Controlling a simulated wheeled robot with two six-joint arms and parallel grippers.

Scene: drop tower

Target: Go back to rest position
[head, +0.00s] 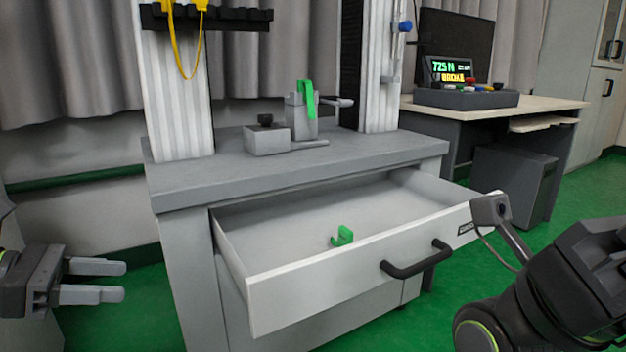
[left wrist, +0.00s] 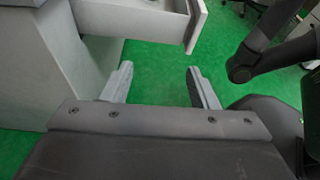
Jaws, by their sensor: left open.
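My left gripper (head: 124,281) is at the left edge of the head view, left of the cabinet. Its two grey fingers are apart with nothing between them. In the left wrist view the fingers (left wrist: 159,70) are also apart, over bare green floor. My right arm comes in at the lower right in the head view, in front of the drawer's right end. I cannot make out its fingers.
A drawer (head: 330,272) stands pulled open from the grey cabinet (head: 181,187), with a green hook-shaped piece (head: 342,236) inside. A test fixture holding a green strip (head: 308,101) stands on top. A desk (head: 450,113) with a display (head: 449,71) is at the right.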

